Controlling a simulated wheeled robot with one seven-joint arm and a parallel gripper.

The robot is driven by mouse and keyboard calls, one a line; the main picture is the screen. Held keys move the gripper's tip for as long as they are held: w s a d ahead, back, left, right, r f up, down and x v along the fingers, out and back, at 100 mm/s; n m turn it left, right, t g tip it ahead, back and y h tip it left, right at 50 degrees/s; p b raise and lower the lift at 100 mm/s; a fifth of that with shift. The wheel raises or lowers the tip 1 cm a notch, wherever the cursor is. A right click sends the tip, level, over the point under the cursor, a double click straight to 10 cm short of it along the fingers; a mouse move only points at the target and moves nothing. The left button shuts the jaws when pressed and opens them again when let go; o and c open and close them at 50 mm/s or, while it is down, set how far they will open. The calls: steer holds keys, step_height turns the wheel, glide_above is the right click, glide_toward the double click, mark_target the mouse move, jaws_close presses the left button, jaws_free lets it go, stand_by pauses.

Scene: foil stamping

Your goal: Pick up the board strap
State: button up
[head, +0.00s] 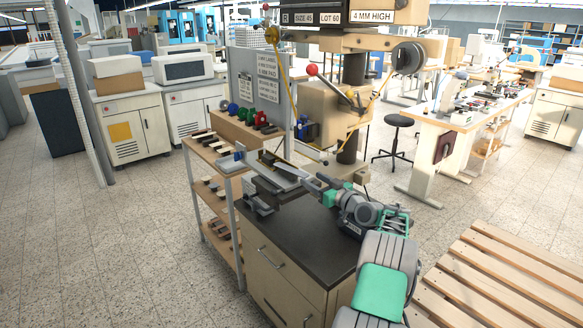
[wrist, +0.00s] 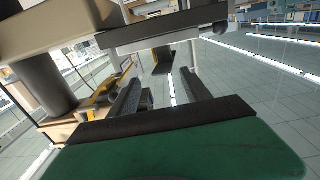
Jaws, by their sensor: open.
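In the head view my gripper (head: 304,179) reaches left over the dark bench top, beside the stamping press, with its fingers toward the press bed. It is open. In the wrist view its two dark fingers (wrist: 172,92) stand apart with nothing between their pads. A short dark piece (wrist: 162,61) shows beyond the fingertips, roughly between them, apart from both. It may be the board strap, but I cannot tell for sure. In the head view a narrow dark strip lies along the press bed (head: 283,170), partly hidden by press parts and too small to identify.
The press head and column (head: 353,140) stand close behind my gripper. A shelf rack (head: 229,240) with several strips stands left of the bench cabinet (head: 283,268). A wooden pallet (head: 500,280) lies at lower right. Open floor lies at left.

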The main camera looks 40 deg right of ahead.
mark_target(301, 174)
steer(key=w+p, duration=0.1)
steer(key=w, duration=0.2)
steer(key=w+a, duration=0.1)
steer(key=w, duration=0.2)
steer(key=shift+w+a+f+p, duration=0.15)
steer(key=shift+a+p, duration=0.05)
steer(key=shift+p, duration=0.2)
steer(key=shift+c, duration=0.6)
jaws_close()
